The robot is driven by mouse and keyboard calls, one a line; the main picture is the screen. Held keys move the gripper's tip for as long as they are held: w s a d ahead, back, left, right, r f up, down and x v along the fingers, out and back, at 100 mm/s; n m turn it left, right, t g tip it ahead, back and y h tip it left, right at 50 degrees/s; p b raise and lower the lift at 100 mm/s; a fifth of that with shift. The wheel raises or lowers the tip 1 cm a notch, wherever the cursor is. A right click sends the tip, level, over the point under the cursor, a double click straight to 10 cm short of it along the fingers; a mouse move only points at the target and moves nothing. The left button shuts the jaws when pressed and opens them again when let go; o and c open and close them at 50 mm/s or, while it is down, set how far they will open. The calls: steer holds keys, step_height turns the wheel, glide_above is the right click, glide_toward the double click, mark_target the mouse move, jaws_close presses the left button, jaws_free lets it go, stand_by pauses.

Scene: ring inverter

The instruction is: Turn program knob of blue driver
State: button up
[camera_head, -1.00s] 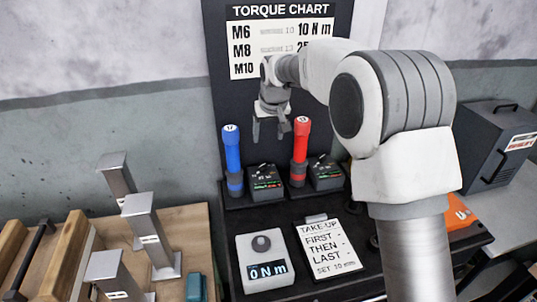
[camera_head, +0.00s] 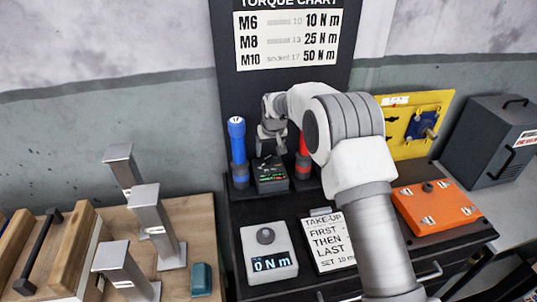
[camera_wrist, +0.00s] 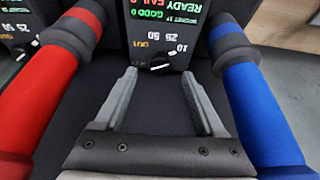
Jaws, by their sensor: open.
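The blue driver (camera_head: 238,155) stands upright on the black bench, left of a dark control box (camera_head: 271,178). In the wrist view, which looks upside down, the blue driver (camera_wrist: 255,100) is at right. The box (camera_wrist: 160,35) there shows a lit display and a small black program knob (camera_wrist: 160,63) with a white pointer. Numbers 10, 25, 50 and OUT surround the knob. My gripper (camera_wrist: 159,72) is open and empty. Its fingertips lie either side of the knob in the picture; I cannot tell whether they touch the box.
The red driver (camera_head: 303,165) stands right of the box and shows at left in the wrist view, with a second box (camera_wrist: 25,38) beyond it. A torque meter (camera_head: 268,262) and a card (camera_head: 326,245) lie in front. An orange case (camera_head: 436,207) is at right.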

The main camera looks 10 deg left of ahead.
mark_target(268, 158)
steer(key=shift+x, duration=1.85)
jaws_close()
